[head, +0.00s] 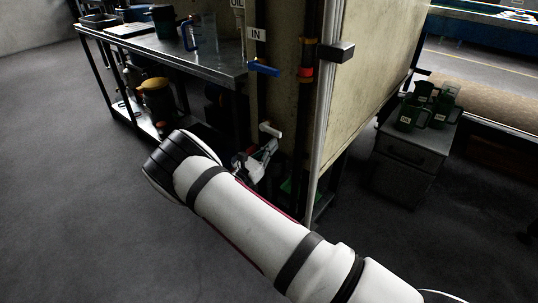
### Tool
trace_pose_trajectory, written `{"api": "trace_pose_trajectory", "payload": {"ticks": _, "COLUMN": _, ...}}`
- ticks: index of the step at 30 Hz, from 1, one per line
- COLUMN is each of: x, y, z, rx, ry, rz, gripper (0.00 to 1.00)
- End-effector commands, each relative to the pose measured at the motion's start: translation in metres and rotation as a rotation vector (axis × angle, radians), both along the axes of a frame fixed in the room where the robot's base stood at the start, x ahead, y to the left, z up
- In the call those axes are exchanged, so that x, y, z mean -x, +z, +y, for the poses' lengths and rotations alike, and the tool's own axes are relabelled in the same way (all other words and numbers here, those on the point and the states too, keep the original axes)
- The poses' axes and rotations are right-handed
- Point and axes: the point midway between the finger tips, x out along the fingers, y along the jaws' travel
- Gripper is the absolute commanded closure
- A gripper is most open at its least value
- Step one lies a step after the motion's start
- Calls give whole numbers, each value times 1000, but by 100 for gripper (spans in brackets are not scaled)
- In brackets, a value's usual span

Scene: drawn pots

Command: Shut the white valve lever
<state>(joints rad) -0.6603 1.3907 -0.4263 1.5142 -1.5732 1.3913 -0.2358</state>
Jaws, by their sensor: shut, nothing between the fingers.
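The white valve lever (270,130) is a short pale bar low on the corner post, near the middle of the head view. It slants slightly down to the right. My gripper (268,150) is just below it, partly hidden behind my white arm. Its fingers look shut and empty, and point up and right towards the lever. I cannot tell whether the fingertips touch the lever. The valve body behind the lever is too dark and small to make out.
A blue lever (263,68) sits higher on the post, under an "IN" label (258,34). A dark pipe with a red-orange band (305,72) runs beside it. A metal workbench (165,48) stands left. Green jugs (408,115) stand on a grey cabinet (408,150) right. Floor at left is clear.

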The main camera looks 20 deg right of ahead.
Motion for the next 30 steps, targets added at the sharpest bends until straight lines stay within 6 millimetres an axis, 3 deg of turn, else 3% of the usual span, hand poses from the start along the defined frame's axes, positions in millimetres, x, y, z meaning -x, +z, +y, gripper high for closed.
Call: {"api": "trace_pose_trajectory", "payload": {"ticks": 30, "x": 4, "y": 7, "z": -2, "rx": 57, "ry": 0, "rz": 78, "gripper": 100}}
